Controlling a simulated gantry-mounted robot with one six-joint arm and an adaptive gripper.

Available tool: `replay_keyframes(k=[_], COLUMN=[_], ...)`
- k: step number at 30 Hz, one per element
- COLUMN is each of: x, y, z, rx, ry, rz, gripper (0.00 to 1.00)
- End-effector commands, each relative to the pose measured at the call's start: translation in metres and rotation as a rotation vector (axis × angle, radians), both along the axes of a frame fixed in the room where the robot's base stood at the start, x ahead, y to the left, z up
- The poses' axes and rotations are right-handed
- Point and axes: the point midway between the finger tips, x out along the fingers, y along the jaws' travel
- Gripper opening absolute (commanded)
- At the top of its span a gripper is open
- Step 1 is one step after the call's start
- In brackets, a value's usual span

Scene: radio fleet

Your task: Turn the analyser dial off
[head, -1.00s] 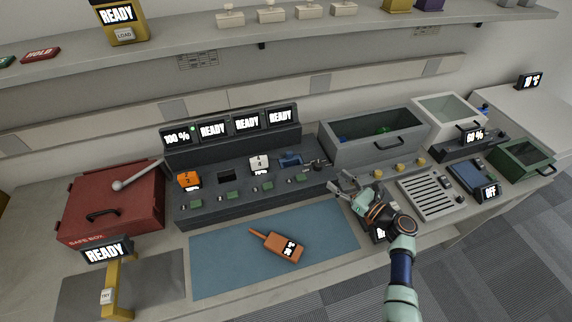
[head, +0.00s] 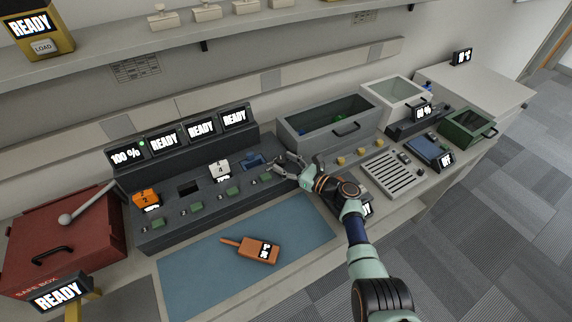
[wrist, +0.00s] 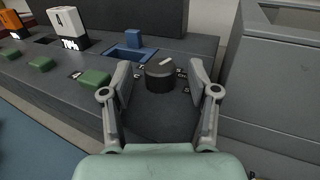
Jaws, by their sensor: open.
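A round black dial (wrist: 160,78) with a pale pointer bar on top sits at the right end of the dark console (wrist: 60,80). Small labels ring it, too small to read. Its pointer slants toward the upper right in the wrist view. My gripper (head: 287,167) is open over the console's right end. In the wrist view its two fingers stand on either side of the dial, with a gap showing on both sides. In the head view the fingers mostly hide the dial.
A blue block (wrist: 134,38) in a blue socket sits left of the dial, with green buttons (wrist: 95,78) in front. A grey bin (head: 330,128) stands close on the right. An orange radio (head: 257,251) lies on the blue mat (head: 190,285).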

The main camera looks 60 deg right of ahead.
Motion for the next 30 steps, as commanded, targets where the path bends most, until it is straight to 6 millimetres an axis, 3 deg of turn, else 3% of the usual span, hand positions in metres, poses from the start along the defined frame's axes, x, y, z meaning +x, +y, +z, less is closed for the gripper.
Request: replay_keyframes(k=[1,11,22,30], x=[0.000,0.000,0.000,-0.001], y=[0.000,0.000,-0.006,-0.006], z=[0.000,0.000,-0.011,-0.003], rx=[0.000,0.000,-0.005,-0.002], ry=[0.000,0.000,-0.003,0.000], rz=[0.000,0.000,0.165,0.274], gripper=[0.57,0.02,0.00,0.00])
